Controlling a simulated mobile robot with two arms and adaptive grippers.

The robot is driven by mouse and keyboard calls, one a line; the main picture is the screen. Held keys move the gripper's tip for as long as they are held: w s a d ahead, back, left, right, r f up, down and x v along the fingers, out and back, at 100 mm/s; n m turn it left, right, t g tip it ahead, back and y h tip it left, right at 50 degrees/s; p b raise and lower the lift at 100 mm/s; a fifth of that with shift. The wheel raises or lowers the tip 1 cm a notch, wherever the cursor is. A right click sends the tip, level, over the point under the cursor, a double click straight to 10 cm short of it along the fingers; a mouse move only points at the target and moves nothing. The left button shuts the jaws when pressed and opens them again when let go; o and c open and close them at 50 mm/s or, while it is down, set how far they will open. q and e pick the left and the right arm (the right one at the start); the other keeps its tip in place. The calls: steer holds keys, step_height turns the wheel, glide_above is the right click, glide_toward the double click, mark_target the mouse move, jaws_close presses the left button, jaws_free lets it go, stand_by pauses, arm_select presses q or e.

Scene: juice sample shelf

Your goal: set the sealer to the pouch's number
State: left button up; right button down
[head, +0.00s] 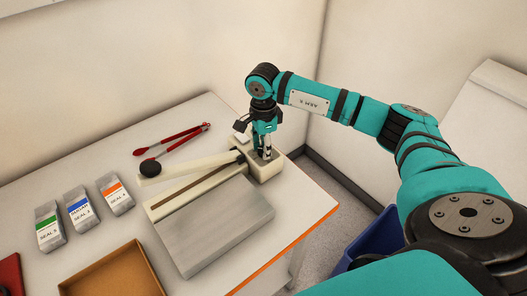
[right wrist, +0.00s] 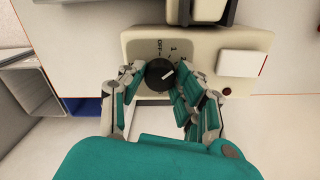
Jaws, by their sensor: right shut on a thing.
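The cream sealer (head: 266,171) stands near the table's right edge, its long arm (head: 195,164) raised over the base strip. Its black round dial (right wrist: 160,74) has a white pointer slanting up and to the right. My right gripper (right wrist: 159,86) is shut on the dial, one finger on each side. In the head view it (head: 264,153) reaches down onto the sealer's end. Silver pouches with green (head: 49,228), blue (head: 81,213) and orange (head: 115,195) labels lie at left; their numbers are too small to read surely.
A grey metal plate (head: 215,228) lies in front of the sealer. Red tongs (head: 173,138) lie behind it. A brown tray (head: 115,275) is at the front edge of view. A blue bin (head: 372,240) stands on the floor at right.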

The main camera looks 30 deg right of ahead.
steer(key=m+b, duration=0.2)
steer(key=m, duration=0.2)
steer(key=shift+m, duration=0.3)
steer(key=m+b, duration=0.2)
steer(key=m, duration=0.2)
steer(key=shift+m, duration=0.3)
steer(key=m+b, duration=0.1)
steer(key=m, duration=0.4)
steer(key=shift+m, duration=0.3)
steer(key=m+b, duration=0.1)
steer(key=m, duration=0.3)
steer(key=shift+w+r+m, duration=0.1)
steer(key=shift+r+m, duration=0.05)
steer(key=shift+m, duration=0.15)
steer(key=c, duration=0.9)
jaws_free()
steer(key=shift+c, duration=0.2)
step_height(320, 180, up, 12)
